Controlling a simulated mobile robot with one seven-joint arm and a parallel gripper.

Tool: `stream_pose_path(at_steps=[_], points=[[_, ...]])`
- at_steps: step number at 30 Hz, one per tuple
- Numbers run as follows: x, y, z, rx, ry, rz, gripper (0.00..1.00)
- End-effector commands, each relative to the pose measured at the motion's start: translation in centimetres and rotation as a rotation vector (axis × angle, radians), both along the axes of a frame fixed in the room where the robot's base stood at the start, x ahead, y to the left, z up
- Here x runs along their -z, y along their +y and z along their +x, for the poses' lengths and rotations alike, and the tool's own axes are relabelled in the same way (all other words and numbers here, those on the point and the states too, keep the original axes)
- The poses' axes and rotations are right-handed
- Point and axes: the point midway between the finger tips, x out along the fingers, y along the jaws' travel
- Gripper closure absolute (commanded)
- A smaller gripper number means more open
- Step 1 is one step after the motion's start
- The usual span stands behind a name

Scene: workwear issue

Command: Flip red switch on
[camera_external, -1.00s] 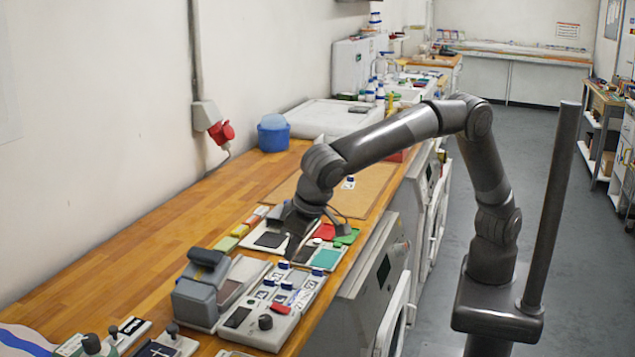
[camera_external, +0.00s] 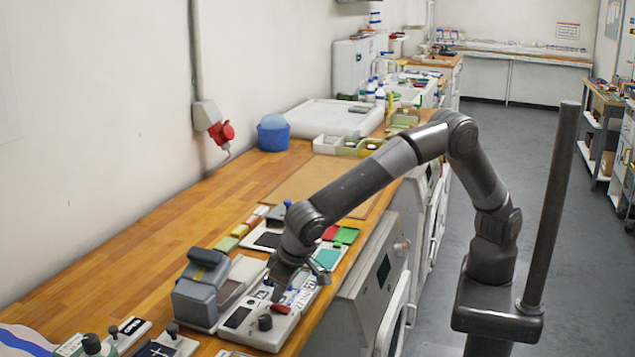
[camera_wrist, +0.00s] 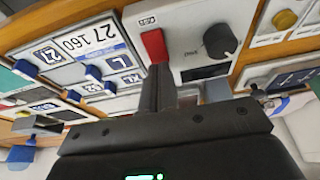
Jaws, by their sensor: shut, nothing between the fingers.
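The red switch (camera_wrist: 155,46) is a small red rocker on a light grey control box, beside a dark round knob (camera_wrist: 221,41). In the external view the red switch (camera_external: 281,308) sits on the box (camera_external: 262,337) near the counter's front edge. My gripper (camera_wrist: 158,68) is shut and empty. Its fingertips are right at the near end of the switch and hide part of it; I cannot tell if they touch. In the external view my gripper (camera_external: 276,296) points down just behind the switch.
A panel with blue-marked switches (camera_wrist: 90,60) adjoins the box. A grey device (camera_external: 200,290) stands to the left. Coloured pads and blocks (camera_external: 240,230) lie farther back. The wooden counter (camera_external: 130,260) at left is mostly clear.

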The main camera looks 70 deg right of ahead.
Motion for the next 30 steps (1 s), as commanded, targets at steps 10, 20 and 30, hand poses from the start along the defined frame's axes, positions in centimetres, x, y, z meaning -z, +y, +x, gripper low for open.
stream_pose_path(at_steps=[10,20,30], points=[[0.9,0.0,0.1,0.001,0.0,0.0,1.0],[1.5,-0.1,0.6,0.005,0.059,-0.001,1.0],[1.6,0.0,0.1,0.0,0.061,-0.004,1.0]])
